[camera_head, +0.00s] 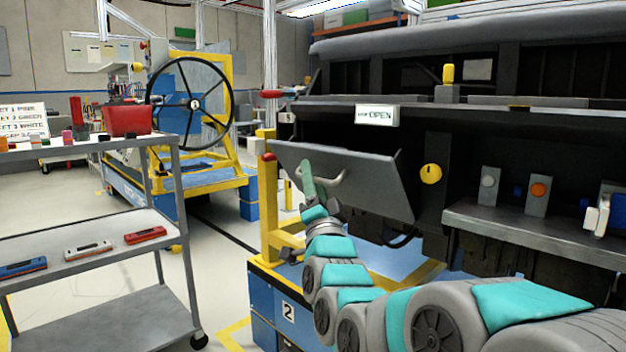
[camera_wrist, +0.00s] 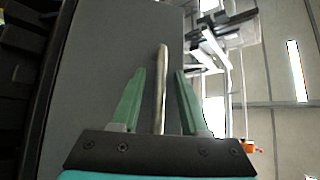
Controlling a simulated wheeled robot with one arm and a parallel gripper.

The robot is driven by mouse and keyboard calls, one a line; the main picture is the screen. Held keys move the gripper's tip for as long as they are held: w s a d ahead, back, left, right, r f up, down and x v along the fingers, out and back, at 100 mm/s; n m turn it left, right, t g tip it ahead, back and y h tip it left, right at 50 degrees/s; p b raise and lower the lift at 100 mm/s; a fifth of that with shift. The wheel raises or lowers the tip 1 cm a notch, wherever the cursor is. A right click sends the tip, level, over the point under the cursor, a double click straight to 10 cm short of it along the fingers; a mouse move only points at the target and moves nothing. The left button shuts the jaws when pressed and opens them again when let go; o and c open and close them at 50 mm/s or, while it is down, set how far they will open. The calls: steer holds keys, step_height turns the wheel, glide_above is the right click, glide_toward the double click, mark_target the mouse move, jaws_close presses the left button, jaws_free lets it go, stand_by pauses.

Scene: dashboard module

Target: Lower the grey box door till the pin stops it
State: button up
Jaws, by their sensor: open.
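The grey box door (camera_head: 368,180) is a flat panel standing tilted out from the dark dashboard module, partly open. A pale bar handle (camera_head: 330,181) is on its outer face. My gripper (camera_head: 307,175) is at the handle. In the wrist view, the green fingers of my gripper (camera_wrist: 159,75) are apart, one on each side of the handle (camera_wrist: 161,58), with gaps visible beside the bar. The grey door (camera_wrist: 110,50) fills much of the wrist view behind it. I cannot make out the stop pin.
An OPEN sign (camera_head: 378,116) sits above the door and a yellow knob (camera_head: 431,174) right of it. A metal shelf (camera_head: 530,235) with switch blocks is at the right. A grey cart (camera_head: 90,222) stands at left. Floor between cart and module is clear.

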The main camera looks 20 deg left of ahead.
steer(key=shift+s+f, duration=0.1)
steer(key=v, duration=0.7)
steer(key=shift+s+d, duration=0.2)
stand_by(0.3)
steer(key=shift+w+a+r+m+g+h+p, duration=0.2)
steer(key=shift+w+a+r+m+h, duration=0.45)
steer(key=shift+w+m, duration=0.3)
steer(key=shift+w+a+r+m+g+h+p, duration=0.15)
steer(key=shift+w+a+r+m+h, duration=0.4)
steer(key=shift+w+a+m+h, duration=0.35)
steer(key=shift+w+a+r+m+g+h+p, duration=0.1)
steer(key=shift+w+a+r+m+h+p, duration=0.1)
steer(key=shift+w+a+r+m+h, duration=0.6)
steer(key=shift+w+d+f+y, duration=0.15)
steer(key=shift+w+d+y, duration=0.05)
steer(key=shift+d+y, duration=0.1)
